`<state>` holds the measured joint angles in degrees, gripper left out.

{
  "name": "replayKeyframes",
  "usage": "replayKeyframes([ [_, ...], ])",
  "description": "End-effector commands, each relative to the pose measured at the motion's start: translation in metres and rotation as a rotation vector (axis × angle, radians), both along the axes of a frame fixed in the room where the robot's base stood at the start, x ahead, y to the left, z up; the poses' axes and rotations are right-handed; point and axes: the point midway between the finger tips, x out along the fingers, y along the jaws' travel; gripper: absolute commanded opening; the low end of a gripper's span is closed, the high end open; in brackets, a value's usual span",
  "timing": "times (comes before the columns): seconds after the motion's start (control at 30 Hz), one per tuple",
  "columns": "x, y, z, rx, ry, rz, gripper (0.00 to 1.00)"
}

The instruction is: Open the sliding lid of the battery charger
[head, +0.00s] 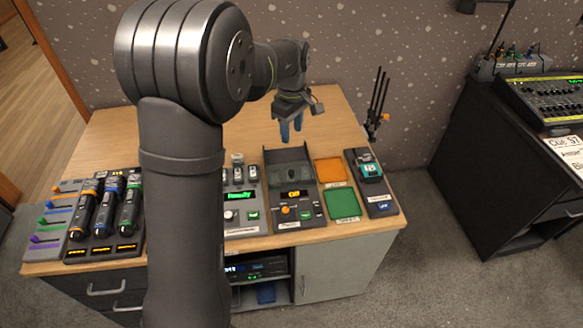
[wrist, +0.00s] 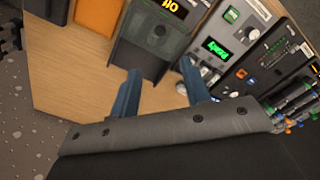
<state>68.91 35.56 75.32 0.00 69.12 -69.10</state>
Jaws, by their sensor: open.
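A dark grey unit (head: 283,205) with an orange-lit display and an orange knob stands on the wooden counter, right of centre in the head view. A smoky, see-through cover lies over part of it; I take this as the charger's lid (head: 289,164), though I cannot read the label. The lid also shows in the wrist view (wrist: 157,45), below the lit display. My gripper (head: 291,129) points down with blue fingers apart and nothing between them. It is near the unit's back end. In the wrist view its fingertips (wrist: 160,69) show beside the lid's edge; contact cannot be told.
Orange (head: 330,170) and green (head: 342,204) pads lie right of the unit, then a dark device with a teal block (head: 370,170). A green-display unit (head: 243,205) is left. Bare counter lies behind; thin black rods (head: 377,100) rise at back right.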

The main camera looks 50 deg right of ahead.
Motion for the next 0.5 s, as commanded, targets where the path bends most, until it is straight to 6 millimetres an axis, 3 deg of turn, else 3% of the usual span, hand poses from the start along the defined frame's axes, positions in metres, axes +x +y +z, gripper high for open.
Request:
replayKeyframes([
  [0.5,0.0,0.001,-0.112,0.006,0.002,-0.003,0.43],
])
